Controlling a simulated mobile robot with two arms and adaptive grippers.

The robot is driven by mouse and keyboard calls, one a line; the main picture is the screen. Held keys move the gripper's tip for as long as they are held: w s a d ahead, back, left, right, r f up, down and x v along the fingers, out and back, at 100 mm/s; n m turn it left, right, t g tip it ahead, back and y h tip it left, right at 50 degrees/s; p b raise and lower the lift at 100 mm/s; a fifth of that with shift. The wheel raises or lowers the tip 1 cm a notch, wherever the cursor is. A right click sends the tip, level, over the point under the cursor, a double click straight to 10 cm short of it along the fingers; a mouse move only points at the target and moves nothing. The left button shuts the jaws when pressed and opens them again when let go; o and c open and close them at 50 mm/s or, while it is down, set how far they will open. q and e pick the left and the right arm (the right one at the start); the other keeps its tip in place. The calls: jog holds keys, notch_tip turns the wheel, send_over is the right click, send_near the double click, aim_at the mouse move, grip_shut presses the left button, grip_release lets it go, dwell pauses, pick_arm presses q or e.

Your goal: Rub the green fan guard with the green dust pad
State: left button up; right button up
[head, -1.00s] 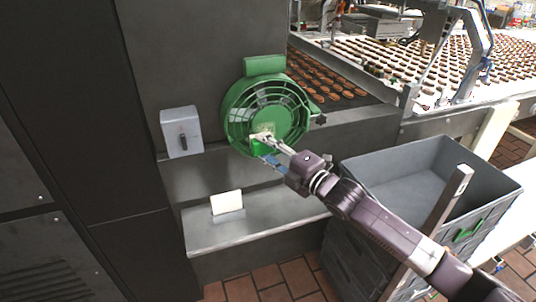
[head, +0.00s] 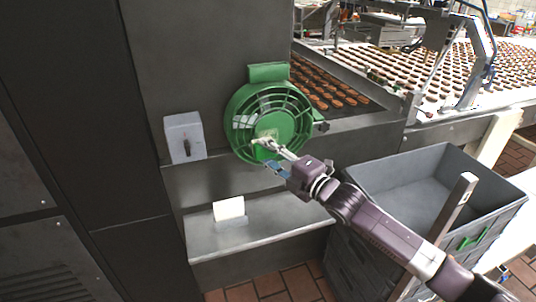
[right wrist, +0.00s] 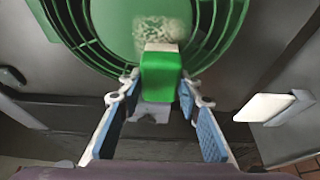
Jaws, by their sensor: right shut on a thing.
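The green fan guard (head: 290,118) is a round slatted cage on the machine wall in the head view, and its rings and hub fill the top of the right wrist view (right wrist: 110,28). A pale dusty patch (right wrist: 162,36) shows on its hub. My right gripper (head: 268,154) is at the lower front of the guard, shut on the green dust pad (right wrist: 161,76). The pad's pale far edge is at the lower edge of the dusty patch; whether it touches cannot be told. In the head view the gripper partly hides the pad. My left gripper is not in view.
A grey switch box (head: 185,137) is left of the guard. A white card in a holder (head: 229,209) stands on the metal ledge (head: 270,236) below. A stack of grey crates (head: 440,165) is at right, under my right arm. A biscuit conveyor (head: 440,75) runs behind.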

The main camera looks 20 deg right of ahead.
jog(key=shift+w, duration=0.7)
jog(key=d, duration=0.4)
jog(key=shift+r, duration=0.1)
jog(key=shift+w, duration=0.1)
jog(key=shift+a+r+p, duration=0.1)
jog(key=shift+a+p, duration=0.25)
jog(key=shift+a, duration=1.6)
